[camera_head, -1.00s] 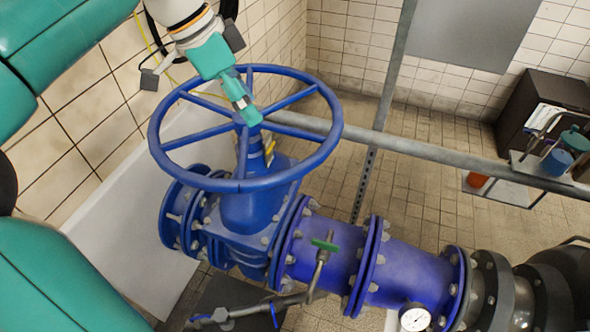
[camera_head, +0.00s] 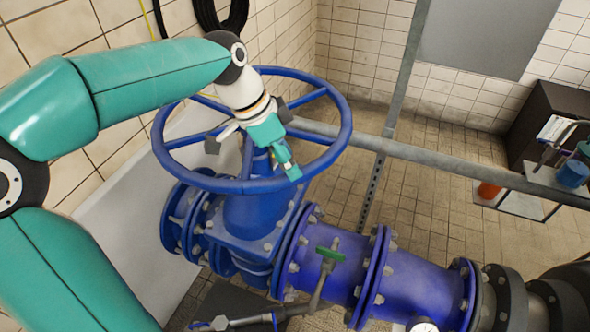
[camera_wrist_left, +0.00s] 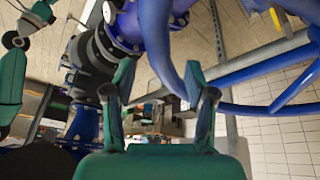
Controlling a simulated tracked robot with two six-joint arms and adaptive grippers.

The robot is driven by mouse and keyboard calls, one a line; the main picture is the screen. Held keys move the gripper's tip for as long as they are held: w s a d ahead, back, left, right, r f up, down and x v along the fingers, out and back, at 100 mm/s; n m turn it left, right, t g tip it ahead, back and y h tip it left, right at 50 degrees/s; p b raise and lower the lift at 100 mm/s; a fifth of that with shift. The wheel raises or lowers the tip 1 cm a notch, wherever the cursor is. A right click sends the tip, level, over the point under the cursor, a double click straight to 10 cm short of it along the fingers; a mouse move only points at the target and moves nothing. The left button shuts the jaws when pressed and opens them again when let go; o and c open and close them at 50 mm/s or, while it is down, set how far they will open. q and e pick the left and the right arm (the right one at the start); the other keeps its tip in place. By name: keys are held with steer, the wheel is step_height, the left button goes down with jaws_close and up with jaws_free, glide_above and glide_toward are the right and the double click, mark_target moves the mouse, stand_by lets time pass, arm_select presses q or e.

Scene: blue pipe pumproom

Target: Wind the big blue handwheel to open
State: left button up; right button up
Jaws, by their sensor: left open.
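The big blue handwheel (camera_head: 341,140) sits level on top of a blue valve body (camera_head: 250,215), its rim and spokes showing. My left gripper (camera_head: 292,172) is over the wheel, its tips pointing down to the near right part of the rim. In the left wrist view its two fingers (camera_wrist_left: 167,92) stand apart and empty. The blue rim (camera_wrist_left: 165,50) curves behind and past the right finger; I cannot tell whether they touch. At the wrist view's left edge, my other arm ends in a small, unclear right gripper (camera_wrist_left: 40,15).
A grey pipe (camera_head: 440,165) runs behind the wheel to the right, beside an upright steel post (camera_head: 395,100). A green-handled small valve (camera_head: 330,254) and a gauge (camera_head: 423,325) sit on the blue pipe (camera_head: 415,280). A tiled wall is at left.

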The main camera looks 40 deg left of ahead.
arm_select(q)
steer(key=shift+x, duration=2)
steer(key=shift+c, duration=0.4)
jaws_close()
